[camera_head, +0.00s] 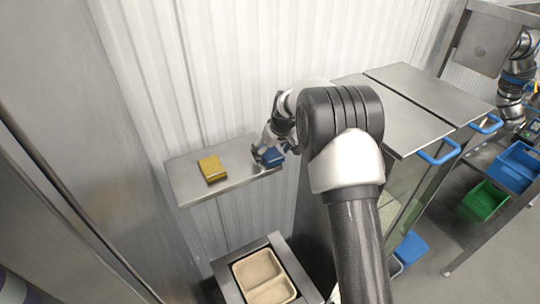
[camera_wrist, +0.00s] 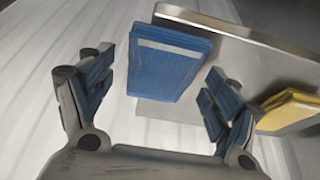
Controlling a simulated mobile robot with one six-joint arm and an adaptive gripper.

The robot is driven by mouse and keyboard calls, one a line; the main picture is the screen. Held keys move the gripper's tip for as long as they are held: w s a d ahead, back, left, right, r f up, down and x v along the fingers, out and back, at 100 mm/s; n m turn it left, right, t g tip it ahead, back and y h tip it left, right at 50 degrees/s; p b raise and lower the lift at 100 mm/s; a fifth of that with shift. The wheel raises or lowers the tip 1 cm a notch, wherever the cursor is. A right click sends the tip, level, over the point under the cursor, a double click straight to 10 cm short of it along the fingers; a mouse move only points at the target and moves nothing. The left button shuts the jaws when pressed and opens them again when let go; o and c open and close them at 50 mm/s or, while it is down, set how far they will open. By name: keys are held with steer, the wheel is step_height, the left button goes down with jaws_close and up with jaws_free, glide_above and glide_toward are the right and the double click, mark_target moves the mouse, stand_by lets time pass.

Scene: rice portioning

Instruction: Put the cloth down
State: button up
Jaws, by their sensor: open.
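A folded blue cloth (camera_wrist: 170,62) with a pale stripe lies at the edge of a metal wall shelf (camera_wrist: 235,60). In the head view, the blue cloth (camera_head: 271,157) is at the right end of the shelf (camera_head: 228,181), partly hidden by my gripper (camera_head: 267,150). In the wrist view, my gripper (camera_wrist: 162,80) is open. Its blue-padded fingers stand on either side of the cloth with gaps between, so it does not hold it. A folded yellow cloth (camera_head: 212,169) lies to the left on the same shelf, and it shows at the right of the wrist view (camera_wrist: 290,110).
A tan two-part container (camera_head: 264,278) sits in a metal frame below the shelf. A steel cabinet with blue handles (camera_head: 440,153) stands right of my arm. Blue (camera_head: 516,166) and green (camera_head: 484,201) bins are at far right. The ribbed white wall is close behind the shelf.

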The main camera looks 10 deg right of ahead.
steer(key=shift+f, duration=0.15)
steer(key=shift+c, duration=0.3)
steer(key=shift+s+f, duration=0.1)
steer(key=shift+s, duration=0.05)
steer(key=c, duration=1.1)
